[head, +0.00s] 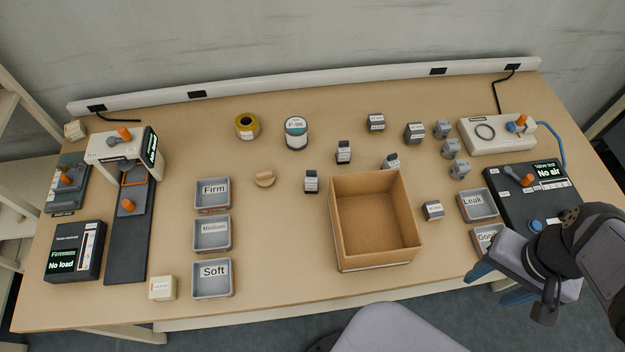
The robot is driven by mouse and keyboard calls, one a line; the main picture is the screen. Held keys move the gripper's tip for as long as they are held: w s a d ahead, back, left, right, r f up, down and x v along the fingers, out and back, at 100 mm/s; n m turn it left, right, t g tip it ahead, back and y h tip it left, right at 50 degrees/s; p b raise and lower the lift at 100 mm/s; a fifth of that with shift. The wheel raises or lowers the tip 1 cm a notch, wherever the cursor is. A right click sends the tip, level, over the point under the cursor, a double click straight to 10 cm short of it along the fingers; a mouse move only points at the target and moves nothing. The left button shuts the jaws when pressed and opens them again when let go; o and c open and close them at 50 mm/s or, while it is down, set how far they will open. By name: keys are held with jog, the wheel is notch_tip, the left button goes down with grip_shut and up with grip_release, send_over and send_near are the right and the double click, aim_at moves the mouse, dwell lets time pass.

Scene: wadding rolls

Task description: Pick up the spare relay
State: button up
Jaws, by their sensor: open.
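No label I can read names the spare relay, so I cannot tell which thing it is. A small cream block (162,288) with a label too small to read sits near the front left edge of the table. Another small cream block (75,130) sits at the back left corner. Several small grey labelled blocks, such as one (311,182) left of the cardboard box, stand around the middle and right. My gripper (498,285) is at the front right, by the table edge and the "Good" tray. It is open, with nothing seen between its blue fingers.
An open, empty-looking cardboard box (343,253) stands at the centre right. Trays marked Firm (212,207), Medium (211,248), Soft (213,292) and Leak (478,217) are on the table. A "No air" device (555,205) stands at right; the tabletop between trays and box is mostly clear.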

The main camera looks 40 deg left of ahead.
jog(key=w+a+r+n+b, duration=0.2)
jog(key=w+a+r, duration=0.2)
jog(key=w+a, duration=0.6)
jog(key=n+b, duration=0.3)
jog(key=n, duration=0.2)
send_over(311, 177)
notch_tip(311, 177, down, 3)
notch_tip(311, 177, down, 8)
jog(key=shift+s+a+r, duration=0.15)
jog(key=shift+w+f+p, duration=0.2)
jog(key=shift+f+p, duration=1.3)
jog(key=shift+f, duration=2.5)
